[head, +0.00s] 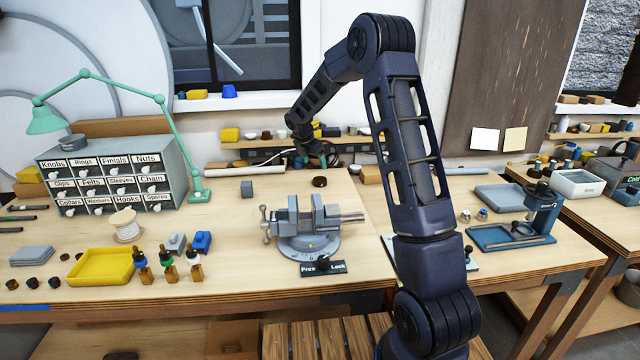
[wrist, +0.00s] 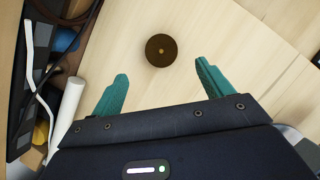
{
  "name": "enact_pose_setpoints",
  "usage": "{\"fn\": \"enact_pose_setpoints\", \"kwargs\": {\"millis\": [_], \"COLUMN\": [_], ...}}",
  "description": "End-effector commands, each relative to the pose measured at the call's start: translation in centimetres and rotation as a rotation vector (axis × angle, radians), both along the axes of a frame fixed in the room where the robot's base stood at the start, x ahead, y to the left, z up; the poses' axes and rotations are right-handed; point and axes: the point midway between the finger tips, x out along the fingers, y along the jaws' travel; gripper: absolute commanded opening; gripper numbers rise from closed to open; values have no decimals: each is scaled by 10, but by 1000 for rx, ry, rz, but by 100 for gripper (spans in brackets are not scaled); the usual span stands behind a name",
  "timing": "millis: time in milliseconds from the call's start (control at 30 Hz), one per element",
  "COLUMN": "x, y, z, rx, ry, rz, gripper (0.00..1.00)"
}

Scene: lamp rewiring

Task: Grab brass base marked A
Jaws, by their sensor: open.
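A small dark brown-bronze round base (wrist: 160,50) with a centre hole lies on the pale wood bench in the wrist view. In the head view it shows as a small dark disc (head: 319,181) behind the vise. I cannot make out a letter A on it. My gripper (wrist: 161,72) is open and empty, its two teal fingers spread. The base lies just beyond the fingertips, roughly centred between them, and I see no contact. In the head view my gripper (head: 312,160) is above the back of the bench, partly hidden by its own wrist.
A grey vise (head: 305,225) stands in front of the disc. A white tube (wrist: 68,113) and a dark strip with cables (wrist: 28,80) run along the bench's back edge. The wood around the disc is clear.

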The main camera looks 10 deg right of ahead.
Motion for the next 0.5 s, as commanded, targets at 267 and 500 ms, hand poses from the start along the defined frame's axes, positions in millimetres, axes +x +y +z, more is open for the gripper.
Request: {"fn": "enact_pose_setpoints", "kwargs": {"millis": [267,500], "x": [9,11], "y": [-10,-14], "z": [-35,-50], "rx": [0,0], "ry": [2,3], "rz": [-2,-2], "gripper": [79,79]}}
